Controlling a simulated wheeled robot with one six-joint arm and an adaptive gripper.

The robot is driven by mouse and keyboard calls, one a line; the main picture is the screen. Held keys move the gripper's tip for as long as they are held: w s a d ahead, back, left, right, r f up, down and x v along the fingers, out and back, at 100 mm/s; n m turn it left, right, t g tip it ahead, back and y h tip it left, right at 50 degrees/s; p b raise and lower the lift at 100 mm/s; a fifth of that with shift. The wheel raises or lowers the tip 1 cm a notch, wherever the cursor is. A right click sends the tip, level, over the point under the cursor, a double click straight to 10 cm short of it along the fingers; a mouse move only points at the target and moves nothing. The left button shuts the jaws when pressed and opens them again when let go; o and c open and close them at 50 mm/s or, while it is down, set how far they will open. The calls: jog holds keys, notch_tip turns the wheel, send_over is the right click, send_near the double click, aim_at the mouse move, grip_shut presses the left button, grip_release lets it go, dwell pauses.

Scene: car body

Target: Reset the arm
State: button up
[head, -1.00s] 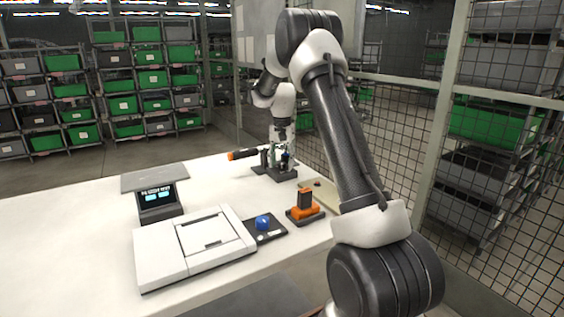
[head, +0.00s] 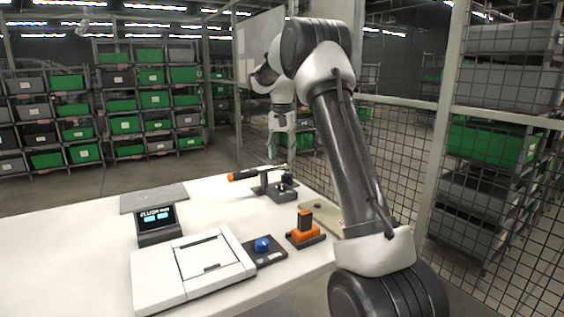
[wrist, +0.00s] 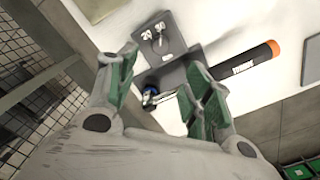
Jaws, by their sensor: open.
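My arm reaches from the right foreground over the table. My gripper (head: 281,150) hangs above the tool stand at the table's far edge. In the wrist view my gripper (wrist: 160,62) has its green-padded fingers spread, with nothing held between them. The dark stand (head: 283,192) holds a black tool with an orange end (head: 243,175). In the wrist view the stand (wrist: 160,38), the tool (wrist: 240,66) and a small blue part (wrist: 151,91) lie beyond the fingers.
The white table (head: 80,240) carries a display (head: 157,218), a white device (head: 190,268), a blue knob on a dark plate (head: 262,245) and an orange-black block (head: 305,230). A mesh fence (head: 400,140) stands right. Shelves with green bins (head: 150,100) stand behind.

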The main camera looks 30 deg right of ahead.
dwell(0.5)
jog(key=f, duration=0.1)
jog(key=s+f+n, duration=0.1)
jog(key=f+n, duration=0.1)
jog(key=shift+s+a+f, duration=0.15)
jog(key=shift+s+f, duration=0.1)
jog(key=shift+s, duration=0.1)
jog(key=s+a+r+n+t, duration=0.1)
jog(key=s+a+r+n, duration=0.1)
jog(key=s, duration=1.1)
jog(key=s+a+r+n+t, duration=0.2)
jog(key=s+a+r, duration=0.1)
jog(key=s, duration=1)
jog(key=s+a+r+n+t, duration=0.1)
jog(key=s+a, duration=0.4)
jog(key=s, duration=0.8)
jog(key=shift+r+n, duration=0.65)
jog(key=shift+n, duration=0.25)
